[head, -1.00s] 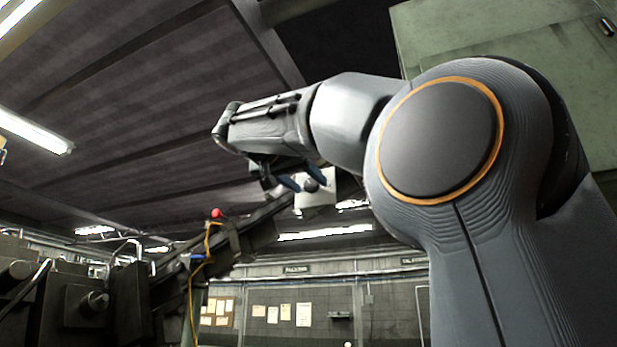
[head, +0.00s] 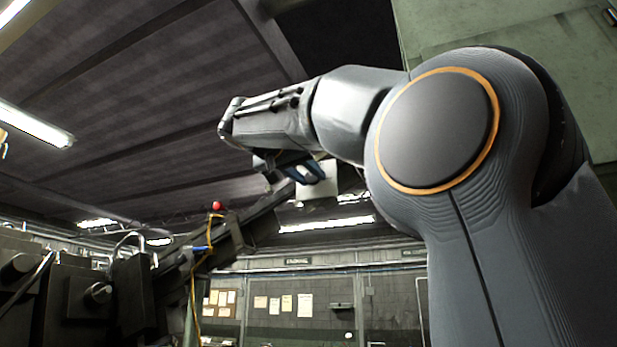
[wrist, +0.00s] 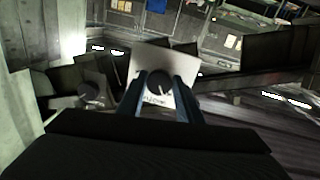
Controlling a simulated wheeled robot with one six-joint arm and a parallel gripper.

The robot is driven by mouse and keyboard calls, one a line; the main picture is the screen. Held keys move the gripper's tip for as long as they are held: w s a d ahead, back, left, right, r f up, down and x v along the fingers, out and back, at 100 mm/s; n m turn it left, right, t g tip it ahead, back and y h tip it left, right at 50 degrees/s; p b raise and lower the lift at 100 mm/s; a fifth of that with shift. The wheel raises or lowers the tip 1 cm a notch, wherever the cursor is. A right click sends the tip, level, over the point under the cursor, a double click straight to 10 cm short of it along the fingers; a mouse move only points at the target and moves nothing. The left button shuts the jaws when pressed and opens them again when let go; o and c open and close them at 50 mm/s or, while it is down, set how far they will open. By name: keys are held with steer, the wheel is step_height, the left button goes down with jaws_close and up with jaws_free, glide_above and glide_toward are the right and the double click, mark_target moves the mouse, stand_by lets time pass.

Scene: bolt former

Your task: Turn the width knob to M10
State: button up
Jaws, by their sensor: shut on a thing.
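The width knob (wrist: 158,84) is a round dark knob with a pale pointer line, on a light plate (wrist: 185,62) in the wrist view. Small lettering on the plate below the knob is too small to read surely; the pointer's setting cannot be told. My gripper (wrist: 161,84) is shut on the knob, with one blue finger on each side. In the head view, my gripper (head: 302,175) is in front of the plate (head: 322,184), and its fingers hide the knob there.
Dark machinery with a round boss (head: 98,293) stands at the lower left. A red-tipped post (head: 216,206) and an orange cable (head: 194,300) are left of the gripper. Another dark round part (wrist: 88,92) lies left of the plate in the wrist view.

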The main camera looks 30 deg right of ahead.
steer(key=n+b, duration=0.3)
steer(key=n, duration=0.2)
steer(key=shift+f+t, duration=0.1)
steer(key=shift+t, duration=0.2)
steer(key=n+b, duration=0.1)
steer(key=n, duration=0.6)
steer(key=shift+s+d+t, duration=0.1)
steer(key=shift+s+t, duration=0.05)
steer(key=shift+t, duration=0.15)
steer(key=o, duration=1)
steer(key=shift+o, duration=0.2)
steer(key=b+v, duration=0.3)
steer(key=v, duration=0.4)
steer(key=shift+s+a, duration=0.25)
steer(key=shift+a, duration=0.1)
